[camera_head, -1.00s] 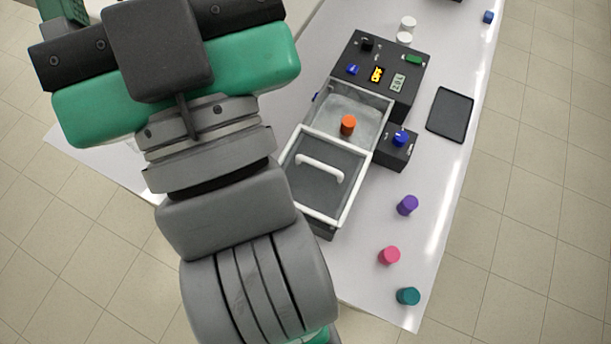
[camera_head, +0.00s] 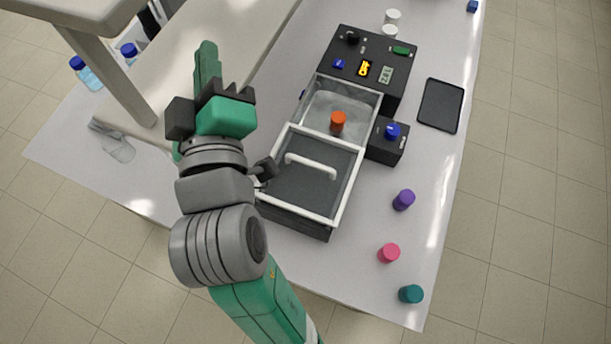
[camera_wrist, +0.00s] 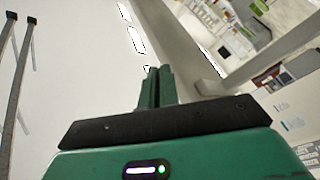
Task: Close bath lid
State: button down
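The bath (camera_head: 352,98) is a grey open basin behind the lid, with an orange cylinder (camera_head: 338,121) standing in it. The bath lid (camera_head: 300,190) is a dark panel with a white frame and a white arched handle (camera_head: 312,165). It lies flat on the near side of the basin, leaving the far part uncovered. My gripper (camera_head: 207,65) is left of and beyond the lid, apart from the handle, pointing away toward the back. Its two green fingers are together and empty in the wrist view (camera_wrist: 156,85).
A dark control box (camera_head: 370,65) adjoins the bath's far end. A small box with a blue knob (camera_head: 392,131) stands at its right. A black tray (camera_head: 440,105) and purple, pink and teal cylinders (camera_head: 404,199) lie right. A pale shelf stands at upper left, close to my gripper.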

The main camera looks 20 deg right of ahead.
notch_tip(320, 180, down, 16)
jog(key=d+n+g+h+b, duration=0.1)
jog(key=n+g+h+b, duration=0.15)
jog(key=n, duration=0.25)
jog(key=n+g+h+b, duration=0.3)
jog(key=n+g+h, duration=0.15)
jog(key=n, duration=1.05)
send_near(311, 166)
jog(key=shift+g+y, duration=0.3)
jog(key=shift+g, duration=0.1)
jog(key=x, duration=0.6)
jog(key=shift+w+d+r, duration=0.3)
jog(key=shift+w, duration=0.1)
jog(key=shift+d, duration=0.1)
